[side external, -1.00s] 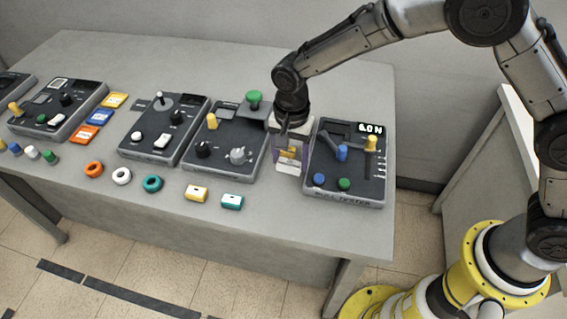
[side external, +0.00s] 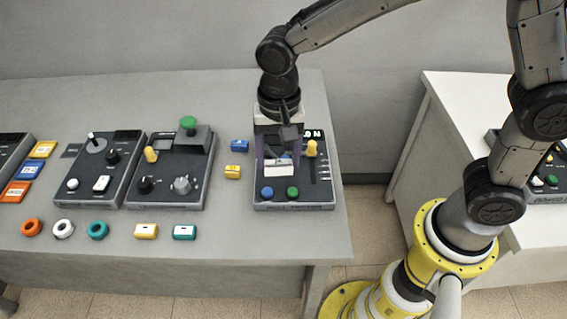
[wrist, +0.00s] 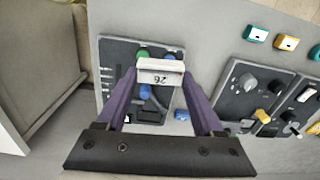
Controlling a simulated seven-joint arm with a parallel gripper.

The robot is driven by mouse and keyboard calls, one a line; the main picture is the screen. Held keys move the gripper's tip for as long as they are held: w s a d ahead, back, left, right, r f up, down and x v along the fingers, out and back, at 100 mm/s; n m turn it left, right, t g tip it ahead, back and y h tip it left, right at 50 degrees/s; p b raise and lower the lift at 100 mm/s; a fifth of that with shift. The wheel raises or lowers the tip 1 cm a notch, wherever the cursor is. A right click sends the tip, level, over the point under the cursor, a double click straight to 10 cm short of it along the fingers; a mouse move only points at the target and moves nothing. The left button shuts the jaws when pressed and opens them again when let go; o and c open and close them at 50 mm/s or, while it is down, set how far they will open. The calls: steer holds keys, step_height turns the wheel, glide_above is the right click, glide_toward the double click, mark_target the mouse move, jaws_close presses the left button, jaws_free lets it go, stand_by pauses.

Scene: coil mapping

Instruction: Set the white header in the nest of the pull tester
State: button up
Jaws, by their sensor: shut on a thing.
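My gripper (side external: 278,167) has its two purple fingers shut on the white header (side external: 277,170). In the wrist view the header (wrist: 160,71) spans the fingertips, with "26" on its face upside down. It is over the dark pull tester (side external: 318,193), in front of part of its panel; I cannot tell whether it touches. The pull tester also shows in the wrist view (wrist: 113,62), with a blue part (wrist: 146,91) between the fingers. The nest is not clearly visible behind the header and fingers.
A blue block (side external: 240,146) and a yellow block (side external: 234,172) lie just left of the tester. A yellow lever (side external: 311,148) stands right of the fingers. Blue (side external: 267,193) and green (side external: 292,193) knobs sit at the tester's front. Another device (side external: 170,178) stands further left.

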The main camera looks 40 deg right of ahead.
steer(key=w+d+f, duration=0.1)
steer(key=w+d, duration=0.5)
steer(key=w, duration=0.5)
steer(key=shift+m, duration=0.5)
steer(key=shift+w+d+f, duration=0.65)
steer(key=shift+d+f, duration=0.65)
steer(key=shift+f, duration=0.2)
steer(key=shift+w+d+f, duration=0.65)
steer(key=shift+d+f, duration=0.65)
steer(key=shift+f, duration=0.2)
steer(key=shift+w+d+f, duration=0.65)
steer(key=shift+d+f, duration=0.65)
steer(key=shift+f, duration=0.2)
steer(key=shift+f, duration=0.5)
steer(key=o, duration=1.3)
steer(key=shift+o, duration=0.2)
steer(key=shift+r, duration=0.15)
